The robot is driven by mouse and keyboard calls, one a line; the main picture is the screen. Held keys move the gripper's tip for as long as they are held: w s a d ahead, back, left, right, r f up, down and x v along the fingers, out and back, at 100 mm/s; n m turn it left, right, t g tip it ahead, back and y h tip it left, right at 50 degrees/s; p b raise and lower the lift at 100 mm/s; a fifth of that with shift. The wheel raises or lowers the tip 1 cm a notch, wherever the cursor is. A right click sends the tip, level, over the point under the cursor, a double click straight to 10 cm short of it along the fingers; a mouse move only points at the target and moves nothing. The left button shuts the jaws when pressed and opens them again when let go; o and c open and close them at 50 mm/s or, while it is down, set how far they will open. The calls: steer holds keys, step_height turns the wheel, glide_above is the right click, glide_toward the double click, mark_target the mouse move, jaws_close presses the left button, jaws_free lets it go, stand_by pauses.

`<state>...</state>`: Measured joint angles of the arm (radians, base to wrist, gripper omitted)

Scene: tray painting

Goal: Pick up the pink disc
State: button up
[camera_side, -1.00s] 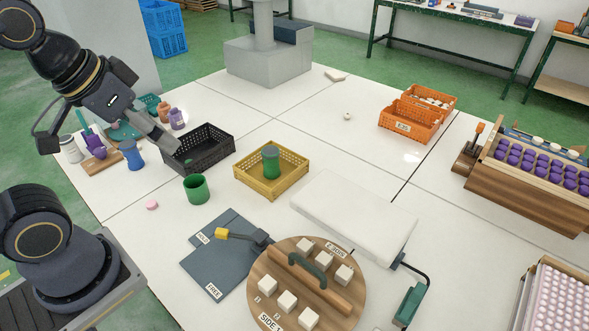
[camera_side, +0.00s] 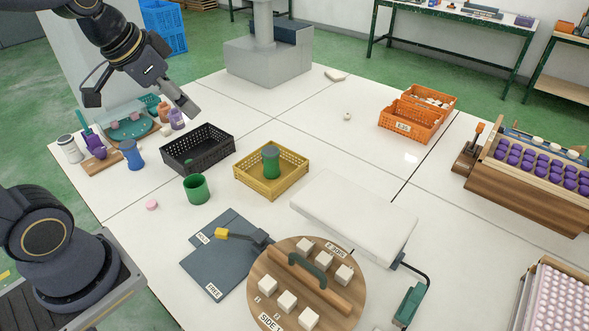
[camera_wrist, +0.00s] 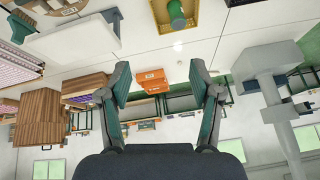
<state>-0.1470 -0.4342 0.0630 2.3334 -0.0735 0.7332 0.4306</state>
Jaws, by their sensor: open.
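The small pink disc (camera_side: 152,205) lies flat on the white table, left of the green cup (camera_side: 196,188) and in front of the black crate (camera_side: 198,150). My gripper (camera_side: 188,106) is in the air above the back left of the table, behind and well above the disc. In the wrist view my gripper (camera_wrist: 160,76) has its two fingers wide apart with nothing between them. I cannot make out the disc in the wrist view.
A yellow crate (camera_side: 243,182) holding a green cylinder stands right of the green cup. Dark panels (camera_side: 215,268) lie in front. The table around the disc is bare.

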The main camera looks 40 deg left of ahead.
steer(key=w+a+f+n+g, duration=0.1)
steer(key=w+a+f+g, duration=0.15)
steer(key=a+f, duration=0.5)
steer(key=n+g, duration=0.3)
steer(key=n, duration=0.2)
glide_above(150, 204)
steer(key=f, duration=2.5)
steer(key=shift+w+d+f, duration=0.2)
steer(key=shift+w+f, duration=0.05)
steer(key=shift+f, duration=0.05)
steer(key=f, duration=0.5)
steer(key=shift+s+a+f, duration=0.15)
steer(key=shift+a+f, duration=0.1)
steer(key=shift+f, duration=0.05)
steer(key=c, duration=0.9)
